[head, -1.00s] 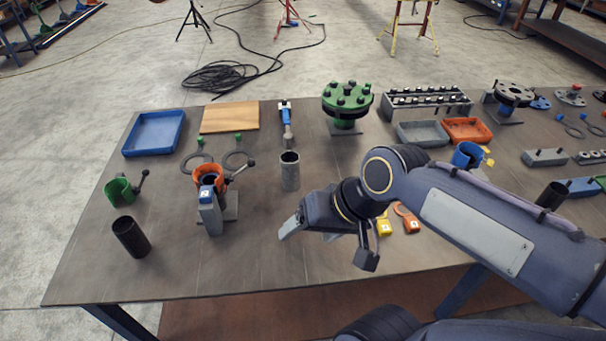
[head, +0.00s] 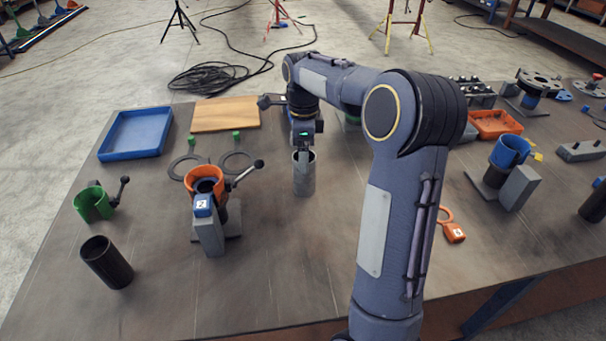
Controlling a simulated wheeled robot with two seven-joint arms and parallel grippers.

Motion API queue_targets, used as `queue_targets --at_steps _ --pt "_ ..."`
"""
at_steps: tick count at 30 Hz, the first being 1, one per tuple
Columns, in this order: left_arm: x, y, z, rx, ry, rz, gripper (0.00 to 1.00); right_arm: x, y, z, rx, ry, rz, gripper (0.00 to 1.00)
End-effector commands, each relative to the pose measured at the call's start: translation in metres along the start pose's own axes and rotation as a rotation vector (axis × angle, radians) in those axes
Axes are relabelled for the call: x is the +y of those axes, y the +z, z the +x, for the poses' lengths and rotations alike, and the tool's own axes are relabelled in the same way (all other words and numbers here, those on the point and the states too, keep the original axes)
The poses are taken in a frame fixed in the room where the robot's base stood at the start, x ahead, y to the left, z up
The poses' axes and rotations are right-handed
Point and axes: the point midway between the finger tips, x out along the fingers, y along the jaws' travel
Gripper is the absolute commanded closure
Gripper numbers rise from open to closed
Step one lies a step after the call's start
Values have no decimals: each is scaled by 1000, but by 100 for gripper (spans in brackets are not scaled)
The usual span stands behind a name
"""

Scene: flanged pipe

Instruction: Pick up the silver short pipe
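The silver short pipe (head: 304,180) stands upright on the table, in the middle of the head view. My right gripper (head: 303,156) is above it, pointing down, with its fingertips at the pipe's upper rim. A finger seems to reach into the pipe's open top. The fingers are small and partly hidden, so I cannot tell whether they are closed on the wall. My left gripper is not in view.
An orange clamp (head: 205,174) with a grey block stands left of the pipe, its black lever pointing toward it. A black pipe (head: 106,263) and green clamp (head: 93,203) stand farther left. A blue tray (head: 137,133) and wooden board (head: 226,114) lie behind. The table in front is clear.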

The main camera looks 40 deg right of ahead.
Motion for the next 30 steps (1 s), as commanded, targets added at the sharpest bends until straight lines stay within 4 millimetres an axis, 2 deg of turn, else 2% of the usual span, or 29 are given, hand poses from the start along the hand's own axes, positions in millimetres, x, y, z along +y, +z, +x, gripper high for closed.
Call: queue_targets --at_steps 7,11,17,30 --pt "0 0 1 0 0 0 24 2 -3 37 1 2 -1 21" --pt "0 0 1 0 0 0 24 2 -3 44 0 0 -2 21" --pt "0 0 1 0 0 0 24 2 -3 45 -1 0 -3 21" --pt "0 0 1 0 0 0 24 2 -3 44 -1 0 -3 77"
